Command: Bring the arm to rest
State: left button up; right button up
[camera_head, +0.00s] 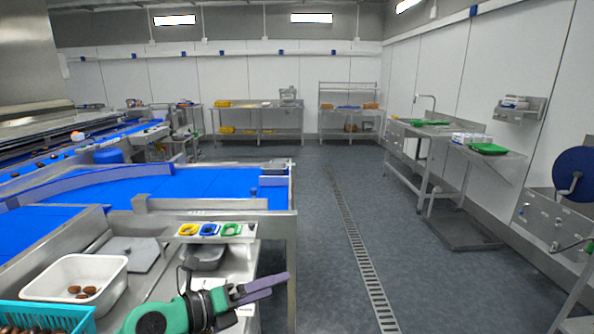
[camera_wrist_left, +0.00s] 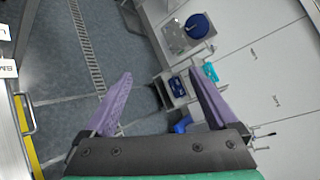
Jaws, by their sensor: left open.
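My left arm comes in at the bottom of the head view, with a green and black wrist. Its gripper (camera_head: 279,284) has purple fingers and points right, over the right end of the steel bench (camera_head: 245,262). In the left wrist view the gripper (camera_wrist_left: 162,76) is open, with its two purple fingers wide apart and nothing between them. My right gripper is in neither view.
A white tub (camera_head: 112,291) with several dates and a turquoise basket (camera_head: 50,313) stand left of my arm. Behind are a grey container (camera_head: 207,260) and the blue conveyor (camera_head: 190,185). Open floor (camera_head: 330,270) with a drain lies to the right.

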pick_arm(q)
jog(key=w+a+r+n+t+y, duration=0.1)
jog(key=a+r+n+t+y, duration=0.2)
jog(key=a+r+n+t, duration=0.55)
jog(key=s+a+f+n+g+y, duration=0.2)
jog(key=a+f+n+y, duration=0.5)
jog(key=n, duration=0.4)
jog(key=s+a+f+n+g+y, duration=0.15)
jog(key=a+f+n+y, duration=0.3)
jog(key=f+n, duration=0.45)
jog(key=s+d+f+n+g+h, duration=0.3)
jog(key=s+f+n+g, duration=0.2)
jog(key=s+f+g, duration=0.9)
jog(key=s+f+t, duration=0.1)
jog(key=s+f, duration=0.2)
jog(key=f, duration=0.9)
jog(key=s+f+t, duration=0.1)
jog(key=s+f, duration=0.1)
jog(key=f, duration=0.9)
jog(key=s+a+f+g, duration=0.1)
jog(key=s+a+f, duration=0.2)
jog(key=s+f, duration=1.2)
jog(key=shift+s+f+m+y, duration=0.35)
jog(key=shift+s+m, duration=0.1)
jog(key=shift+s, duration=0.8)
